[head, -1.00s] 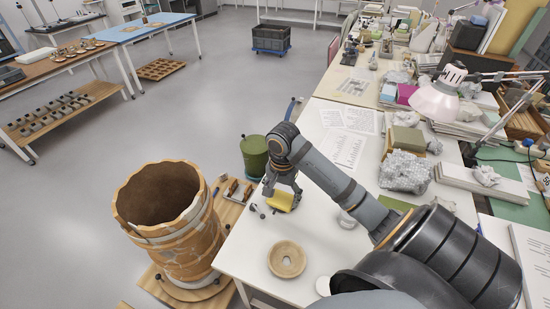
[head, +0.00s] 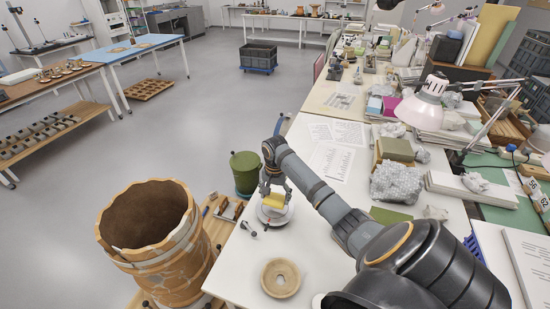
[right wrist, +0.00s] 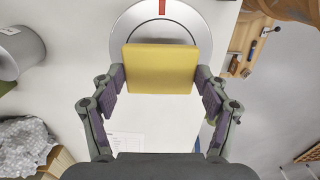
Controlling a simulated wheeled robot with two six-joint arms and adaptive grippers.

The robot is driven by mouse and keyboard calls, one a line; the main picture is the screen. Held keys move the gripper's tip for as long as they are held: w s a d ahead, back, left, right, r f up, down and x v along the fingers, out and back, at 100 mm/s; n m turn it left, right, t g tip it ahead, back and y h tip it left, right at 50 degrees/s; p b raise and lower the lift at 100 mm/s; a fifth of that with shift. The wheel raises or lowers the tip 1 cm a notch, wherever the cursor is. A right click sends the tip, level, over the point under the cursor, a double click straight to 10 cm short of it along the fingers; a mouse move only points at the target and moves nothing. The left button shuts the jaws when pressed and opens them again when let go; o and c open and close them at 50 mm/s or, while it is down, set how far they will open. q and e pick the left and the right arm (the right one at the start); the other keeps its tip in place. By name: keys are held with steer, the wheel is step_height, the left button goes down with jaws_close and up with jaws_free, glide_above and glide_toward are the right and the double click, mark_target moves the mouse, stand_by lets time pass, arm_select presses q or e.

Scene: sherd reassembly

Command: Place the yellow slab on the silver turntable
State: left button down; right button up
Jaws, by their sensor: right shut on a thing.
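The yellow slab (head: 273,201) is between the fingers of my right gripper (head: 272,194), which is shut on it. In the right wrist view the slab (right wrist: 160,68) spans the gap between the fingertips (right wrist: 160,80). The silver turntable (head: 276,218) is a round disc near the table's left edge, below the slab. In the right wrist view the turntable (right wrist: 128,22), with a red mark, shows behind the slab, which covers its near part. I cannot tell if the slab touches it. My left gripper is out of view.
A large patched vessel (head: 155,240) and a green bin (head: 245,173) stand beyond the left edge. Bubble wrap (head: 397,182) lies to the right.

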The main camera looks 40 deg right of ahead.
mark_target(275, 198)
steer(key=shift+w+d+f, duration=0.2)
steer(key=shift+f, duration=0.15)
steer(key=shift+f+p, duration=0.3)
steer(key=shift+f, duration=1.2)
steer(key=o, duration=1.1)
steer(key=shift+f, duration=0.1)
steer(key=shift+o, duration=0.2)
step_height(275, 198, up, 12)
steer(key=b, duration=0.1)
